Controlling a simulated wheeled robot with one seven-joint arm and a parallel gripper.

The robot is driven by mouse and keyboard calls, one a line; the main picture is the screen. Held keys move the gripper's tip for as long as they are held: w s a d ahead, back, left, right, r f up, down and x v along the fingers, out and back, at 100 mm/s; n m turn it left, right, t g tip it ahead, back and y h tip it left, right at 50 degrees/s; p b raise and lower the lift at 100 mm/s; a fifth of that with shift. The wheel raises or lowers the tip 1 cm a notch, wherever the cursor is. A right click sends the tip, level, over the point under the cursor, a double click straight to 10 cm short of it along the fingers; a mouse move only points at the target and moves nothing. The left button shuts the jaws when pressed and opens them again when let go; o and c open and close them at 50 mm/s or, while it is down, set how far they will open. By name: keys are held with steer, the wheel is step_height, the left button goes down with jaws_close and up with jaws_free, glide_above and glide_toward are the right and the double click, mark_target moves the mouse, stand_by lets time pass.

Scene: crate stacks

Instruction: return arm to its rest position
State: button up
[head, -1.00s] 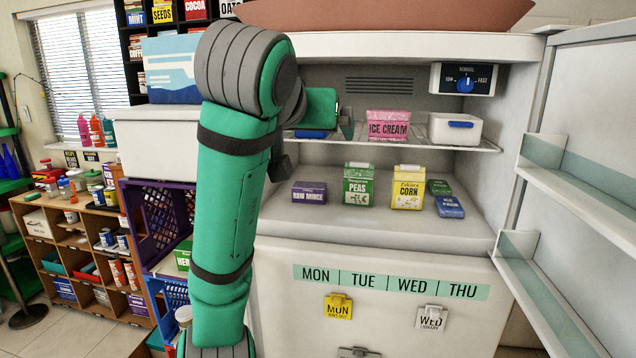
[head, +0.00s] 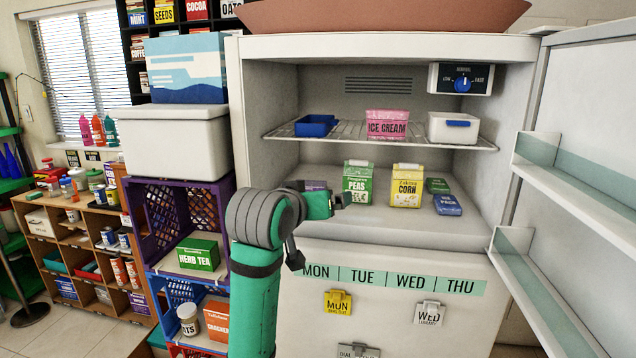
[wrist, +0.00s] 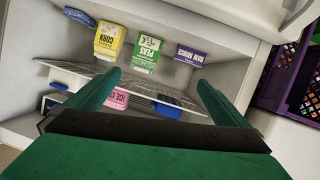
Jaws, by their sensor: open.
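My green arm (head: 256,300) rises at the lower middle of the head view, bent at its dark grey joint. My gripper (head: 338,200) is at the front of the fridge compartment's floor, left of the peas box (head: 357,183), and partly covers the purple raw mince box (head: 315,186). In the wrist view the two green fingers of my gripper (wrist: 155,95) stand wide apart with nothing held between them. The shelf, the pink ice cream tub (wrist: 113,98) and the peas box (wrist: 146,54) show beyond them.
The fridge door (head: 590,170) stands open at the right. A wire shelf (head: 345,134) holds a blue tray (head: 316,125), ice cream and a white bin (head: 453,128). Stacked purple (head: 150,250) and blue crates stand close left of my arm. A wooden cubby shelf is farther left.

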step_height(320, 180, down, 14)
steer(key=d+n, duration=0.1)
steer(key=s+f+n+y, duration=0.1)
steer(key=s+f, duration=0.3)
steer(key=f, duration=0.5)
steer(key=s+d+f+n+t, duration=0.1)
steer(key=s+f, duration=0.4)
steer(key=f, duration=0.4)
steer(key=s+f+n+y, duration=0.1)
steer(key=s+f, duration=0.3)
steer(key=f, duration=0.6)
steer(key=s+f+y, duration=0.1)
steer(key=s+f, duration=0.4)
steer(key=s, duration=0.6)
steer(key=s+f+y, duration=0.1)
steer(key=s+f, duration=0.4)
steer(key=s, duration=0.5)
steer(key=s+r+m, duration=0.1)
steer(key=s+r, duration=0.1)
steer(key=s, duration=0.8)
steer(key=s+a+r+m, duration=0.1)
steer(key=s+r, duration=0.2)
steer(key=s, duration=0.7)
steer(key=shift+a+m+t, duration=0.15)
steer(key=shift+m+t, duration=0.15)
steer(key=shift+m, duration=0.1)
steer(key=shift+c, duration=0.6)
